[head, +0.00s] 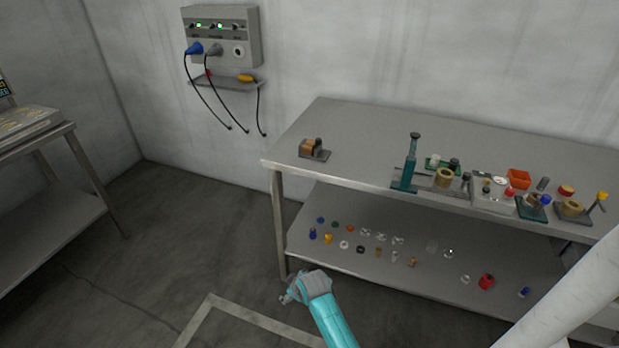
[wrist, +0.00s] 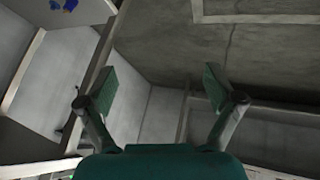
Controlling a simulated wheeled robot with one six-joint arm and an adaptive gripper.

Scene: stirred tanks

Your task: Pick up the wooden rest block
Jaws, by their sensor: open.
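A small brown wooden block (head: 307,146) sits on a dark flat plate (head: 318,155) at the left end of the steel table's top, beside a dark upright piece (head: 318,144). It looks like the rest block, though it is small in the head view. My gripper (head: 288,295) is low in front of the table's left leg, well below and in front of the block. In the wrist view my gripper (wrist: 160,88) has its two green-padded fingers spread wide with nothing between them. The block is not in the wrist view.
The steel table (head: 350,125) holds a teal stand (head: 407,170) and several small parts towards the right. Its lower shelf (head: 440,265) carries many small loose items. A wall box (head: 222,38) with cables hangs behind. Another table (head: 45,135) stands at left; floor between is clear.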

